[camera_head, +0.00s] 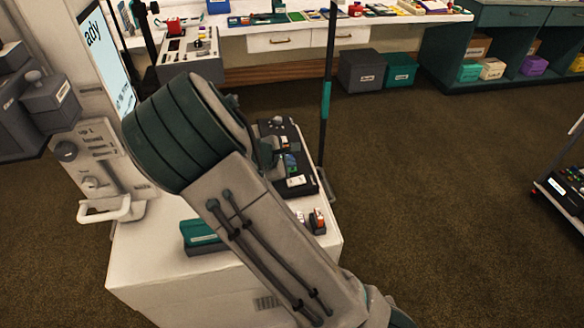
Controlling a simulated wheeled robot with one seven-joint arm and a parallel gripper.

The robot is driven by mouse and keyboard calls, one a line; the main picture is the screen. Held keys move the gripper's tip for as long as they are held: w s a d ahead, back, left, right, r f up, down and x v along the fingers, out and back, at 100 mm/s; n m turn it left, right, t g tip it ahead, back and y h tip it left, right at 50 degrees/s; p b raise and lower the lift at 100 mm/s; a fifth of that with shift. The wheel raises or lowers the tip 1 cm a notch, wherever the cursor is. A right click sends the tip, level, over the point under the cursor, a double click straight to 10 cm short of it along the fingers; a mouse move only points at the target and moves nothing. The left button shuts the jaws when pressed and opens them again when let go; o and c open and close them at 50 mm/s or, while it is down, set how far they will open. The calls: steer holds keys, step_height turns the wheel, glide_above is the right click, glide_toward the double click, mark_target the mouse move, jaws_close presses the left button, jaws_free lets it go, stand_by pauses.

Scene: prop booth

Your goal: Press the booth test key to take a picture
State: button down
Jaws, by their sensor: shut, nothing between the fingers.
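A black control panel (308,170) lies on the white counter (150,262), partly behind my arm. It carries a small green-blue display (291,163), a pale labelled block (296,181) and a knob near its far end. I cannot tell which part is the booth test key. My forearm covers the panel's left side. What shows of my gripper (276,158) is a small dark part at the arm's right edge, over the panel. It looks shut and empty. Its fingertips are mostly hidden, and I cannot tell whether they touch a key.
A teal box (199,234) and small red-and-white items (317,219) stand on the counter. A lit booth screen (107,62) rises at left. A dark pole (327,100) stands just beyond the panel. A long white table (330,27) is behind. Open carpet lies at right.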

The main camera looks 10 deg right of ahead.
steer(key=shift+f, duration=0.15)
stand_by(0.3)
steer(key=shift+r+p, duration=0.5)
steer(key=shift+r, duration=0.35)
steer(key=shift+r+p, duration=1.9)
steer(key=shift+r, duration=0.65)
